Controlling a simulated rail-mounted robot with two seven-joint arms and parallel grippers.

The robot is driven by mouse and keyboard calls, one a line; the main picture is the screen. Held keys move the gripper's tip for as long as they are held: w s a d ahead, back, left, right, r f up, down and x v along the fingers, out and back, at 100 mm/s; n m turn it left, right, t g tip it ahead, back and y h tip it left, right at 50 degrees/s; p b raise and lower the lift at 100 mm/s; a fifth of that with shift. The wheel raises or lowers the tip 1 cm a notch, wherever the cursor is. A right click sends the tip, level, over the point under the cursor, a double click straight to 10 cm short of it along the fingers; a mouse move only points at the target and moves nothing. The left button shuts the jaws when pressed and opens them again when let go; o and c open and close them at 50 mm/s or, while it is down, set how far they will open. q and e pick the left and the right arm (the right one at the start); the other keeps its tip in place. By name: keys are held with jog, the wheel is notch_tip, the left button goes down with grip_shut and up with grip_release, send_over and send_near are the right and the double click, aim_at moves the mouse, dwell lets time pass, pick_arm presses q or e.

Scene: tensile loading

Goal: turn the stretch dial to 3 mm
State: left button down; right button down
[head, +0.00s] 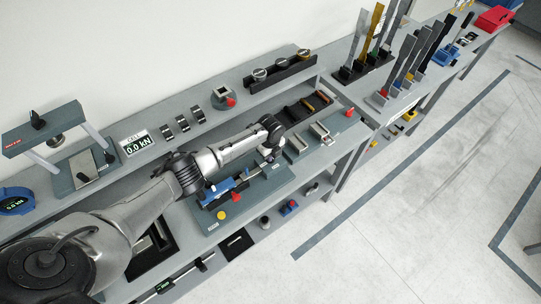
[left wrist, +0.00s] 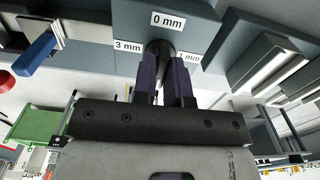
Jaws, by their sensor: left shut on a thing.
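In the left wrist view, the stretch dial is a dark round knob (left wrist: 158,46) on a grey block (left wrist: 195,22). White labels stand around it: 0 mm (left wrist: 168,19) above, 3 mm (left wrist: 128,45) to the left and 1 mm (left wrist: 188,57) to the right. My left gripper (left wrist: 164,62) has its dark fingers closed around the knob, which they partly cover. I cannot tell which label the knob points to. In the head view, my left gripper (head: 270,158) is at the far end of the blue device (head: 226,187) on the bench; the dial is hidden there. My right gripper is not in view.
A yellow button (head: 221,215) and a red knob (head: 236,197) sit near the device. A small display (head: 137,145) reading 0.0 kN stands on the shelf behind. Grey trays (head: 297,143) lie right of the gripper. The floor in front is clear.

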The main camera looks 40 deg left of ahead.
pick_arm(q)
jog(key=m+b, duration=0.1)
jog(key=m, duration=0.2)
jog(key=shift+m, duration=0.4)
jog(key=m+b, duration=0.1)
jog(key=m, duration=0.2)
jog(key=shift+m, duration=0.3)
jog(key=m+b, duration=0.2)
jog(key=m, duration=0.4)
jog(key=shift+b, duration=0.4)
jog(key=m+b, duration=0.1)
jog(key=m, duration=0.1)
jog(key=shift+f+m+b, duration=0.1)
jog(key=shift+m+b, duration=1.3)
jog(key=shift+r, duration=0.2)
jog(key=c, duration=1.2)
grip_release()
jog(key=shift+f, duration=0.1)
jog(key=shift+o, duration=0.2)
